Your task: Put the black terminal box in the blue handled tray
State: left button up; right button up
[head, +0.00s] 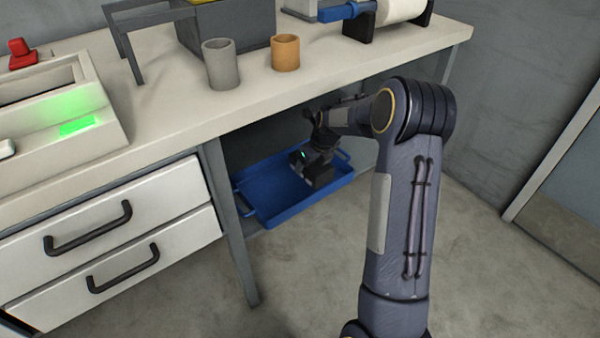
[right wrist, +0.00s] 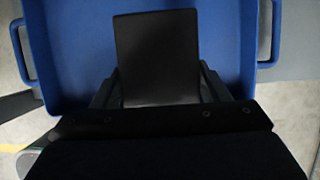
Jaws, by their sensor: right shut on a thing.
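The blue handled tray (head: 262,188) sits low under the workbench in the head view, with a handle at each end. It also fills much of the right wrist view (right wrist: 70,60). My right gripper (head: 318,172) reaches under the bench top and is over the right part of the tray. It is shut on the black terminal box (right wrist: 157,58), which shows as a dark flat block between the fingers in the right wrist view. I cannot tell whether the box touches the tray floor. My left gripper is not in view.
The workbench top (head: 170,115) overhangs the tray. A bench leg (head: 232,225) stands left of it, beside white drawers (head: 110,235). A grey cup (head: 221,65) and an orange cup (head: 286,53) stand on the bench top. The floor (head: 290,280) in front is clear.

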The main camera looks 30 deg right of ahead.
jog(key=w+b, duration=0.1)
jog(key=w, duration=0.4)
jog(key=shift+w+a, duration=0.2)
jog(key=shift+f+b, duration=0.3)
jog(key=shift+f, duration=0.3)
jog(key=shift+f+b, duration=1.2)
jog(key=shift+f, duration=1.65)
jog(key=o, duration=1.4)
jog(key=shift+s+f, duration=0.1)
jog(key=shift+f, duration=0.05)
